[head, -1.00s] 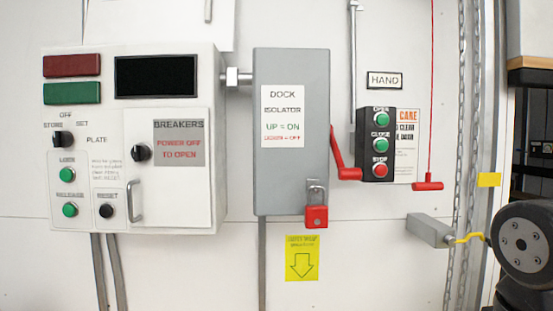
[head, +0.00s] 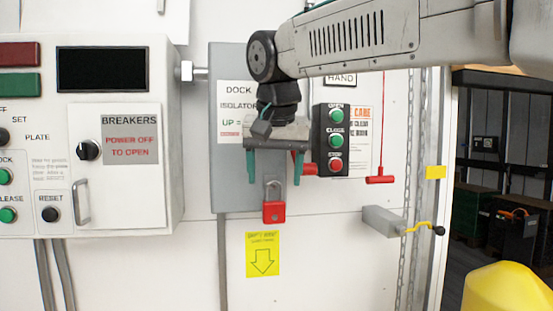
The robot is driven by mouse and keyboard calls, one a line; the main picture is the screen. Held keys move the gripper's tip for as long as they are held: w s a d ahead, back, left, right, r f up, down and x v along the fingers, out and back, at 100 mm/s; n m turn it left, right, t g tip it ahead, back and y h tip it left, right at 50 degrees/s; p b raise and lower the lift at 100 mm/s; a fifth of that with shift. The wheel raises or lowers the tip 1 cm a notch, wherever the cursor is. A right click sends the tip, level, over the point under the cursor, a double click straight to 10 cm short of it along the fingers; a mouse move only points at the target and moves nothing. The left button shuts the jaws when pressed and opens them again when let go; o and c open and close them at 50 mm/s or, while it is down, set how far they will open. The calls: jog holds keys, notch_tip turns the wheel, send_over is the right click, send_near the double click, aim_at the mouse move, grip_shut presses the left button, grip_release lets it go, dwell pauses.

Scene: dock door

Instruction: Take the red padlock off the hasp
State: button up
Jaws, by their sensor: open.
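The red padlock (head: 274,212) hangs by its shackle from the hasp (head: 273,187) at the lower right of the grey dock isolator box (head: 230,190). My gripper (head: 275,178) is in front of the isolator, just above the padlock body. Its two green fingers point down and stand apart, one on each side of the hasp as seen in the picture. The gripper is open and holds nothing. How far it stands out from the box is hard to tell. My arm hides part of the isolator's label and its upper right side.
The red isolator handle (head: 309,169) shows just right of my gripper. A button box (head: 335,140) and a red pull handle (head: 380,179) are further right. A grey bracket (head: 382,220) sticks out lower right. A yellow label (head: 263,254) is below the padlock. The breaker panel (head: 120,210) stands left.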

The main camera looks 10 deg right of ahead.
aim_at(274, 182)
jog(key=shift+x, duration=2.2)
jog(key=shift+c, duration=0.3)
jog(key=c, duration=1)
jog(key=shift+r, duration=0.15)
jog(key=shift+r, duration=0.45)
jog(key=shift+r, duration=0.1)
jog(key=shift+s, duration=0.15)
jog(key=shift+s, duration=6.9)
